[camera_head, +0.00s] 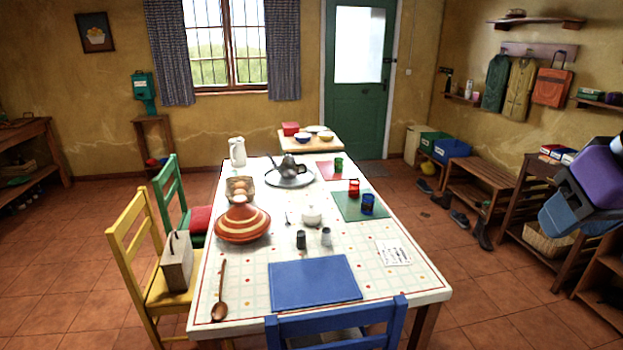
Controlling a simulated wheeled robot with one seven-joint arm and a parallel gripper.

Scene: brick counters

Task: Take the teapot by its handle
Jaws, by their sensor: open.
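The teapot (288,168) is dark grey and metallic with a lidded top. It stands upright on a round silvery tray (308,180) toward the far end of the long table. It is small in the picture. Its spout seems to point left and its handle seems to be on the right, but I cannot make out the handle's shape clearly. Nothing of mine is near the teapot. Part of my arm shows at the right edge, well away from the table; I cannot make out gripper fingers there.
The table (425,283) also holds a tagine (242,222), an egg basket (240,188), a white jug (237,152), a sugar bowl (312,214) and cups on mats. Chairs stand at its left side and near end. Open floor lies to its right, before a bench (480,178).

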